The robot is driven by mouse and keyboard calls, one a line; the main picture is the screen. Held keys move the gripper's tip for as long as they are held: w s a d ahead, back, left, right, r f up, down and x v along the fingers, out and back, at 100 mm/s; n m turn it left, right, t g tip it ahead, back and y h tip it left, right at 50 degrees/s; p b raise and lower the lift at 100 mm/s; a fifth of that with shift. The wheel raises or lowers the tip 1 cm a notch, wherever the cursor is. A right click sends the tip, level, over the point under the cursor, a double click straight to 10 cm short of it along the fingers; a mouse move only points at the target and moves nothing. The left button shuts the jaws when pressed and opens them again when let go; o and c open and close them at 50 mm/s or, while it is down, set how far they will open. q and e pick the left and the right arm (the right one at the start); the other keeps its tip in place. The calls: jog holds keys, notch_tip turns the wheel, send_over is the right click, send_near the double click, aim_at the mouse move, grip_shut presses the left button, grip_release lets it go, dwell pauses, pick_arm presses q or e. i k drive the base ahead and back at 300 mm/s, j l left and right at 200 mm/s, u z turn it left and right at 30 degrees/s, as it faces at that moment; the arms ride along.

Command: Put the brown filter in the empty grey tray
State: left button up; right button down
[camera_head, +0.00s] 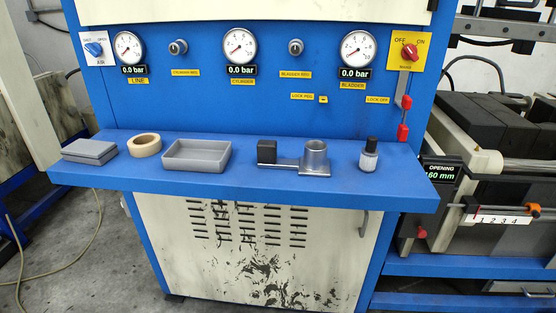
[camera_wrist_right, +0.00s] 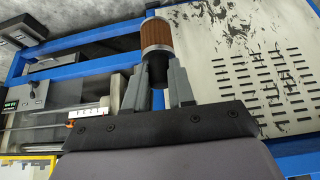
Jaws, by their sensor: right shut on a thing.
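The empty grey tray (camera_head: 196,156) sits on the blue shelf of the press in the head view, left of the middle. The brown filter (camera_wrist_right: 157,38) shows in the right wrist view as a ribbed brown cylinder with a pale metal band and a dark end. My right gripper (camera_wrist_right: 159,72) is shut on its dark end, and the brown part sticks out beyond the fingertips. Neither gripper nor the filter shows in the head view, so their distance from the tray cannot be told. My left gripper is in neither view.
On the blue shelf (camera_head: 110,184), a closed grey box (camera_head: 90,152) and a tape roll (camera_head: 145,145) stand left of the tray. A metal holder with a cup (camera_head: 315,158) and a small bottle (camera_head: 369,156) stand to its right. The gauge panel rises behind.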

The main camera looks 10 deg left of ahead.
aim_at(198, 155)
jog(key=i+j, duration=0.1)
jog(key=j, duration=0.55)
jog(key=i+j, duration=0.1)
jog(key=j, duration=0.55)
jog(key=i+j+z, duration=0.1)
jog(key=j, duration=0.55)
jog(key=i+j, duration=0.1)
jog(key=j, duration=0.55)
